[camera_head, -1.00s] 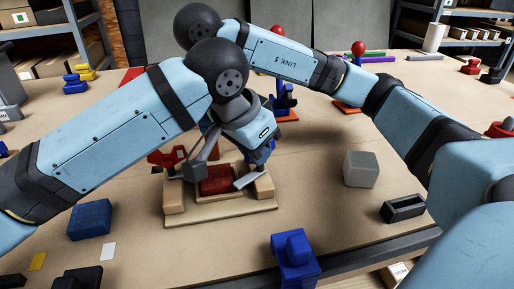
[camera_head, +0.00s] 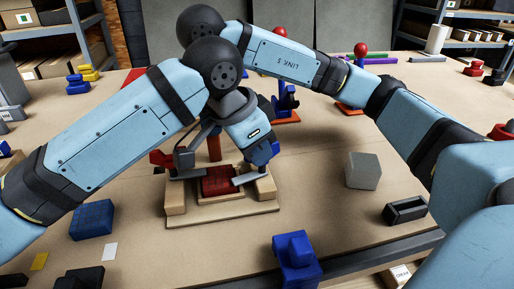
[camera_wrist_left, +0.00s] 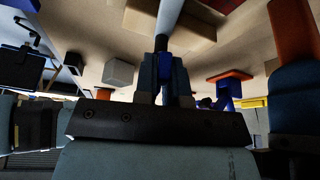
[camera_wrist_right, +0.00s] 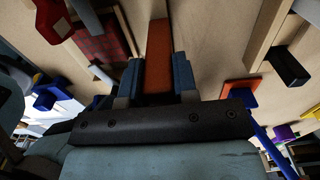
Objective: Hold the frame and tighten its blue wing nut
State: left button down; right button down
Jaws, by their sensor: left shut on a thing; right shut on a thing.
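The wooden frame (camera_head: 245,209) lies on the table with a red tiled panel (camera_head: 217,182) inside it. Grey bars (camera_head: 252,177) lie at the panel's sides. My left gripper (camera_head: 264,154) points down at the frame's far right corner. In the left wrist view its fingers are shut on the small blue wing nut (camera_wrist_left: 165,66), beside a pale bar; the nut is mostly hidden. My right gripper (camera_wrist_right: 156,88) is shut on an orange-brown post (camera_wrist_right: 158,52), which stands behind the panel in the head view (camera_head: 214,147).
A grey cube (camera_head: 363,171) and a black open holder (camera_head: 405,210) stand to the right. A blue block (camera_head: 295,255) is at the front edge, and a blue tiled block (camera_head: 92,219) is at the left. Bare table lies between frame and cube.

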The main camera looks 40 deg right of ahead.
pick_arm(q)
jog(key=c, duration=1.2)
grip_release()
jog(key=v, duration=1.2)
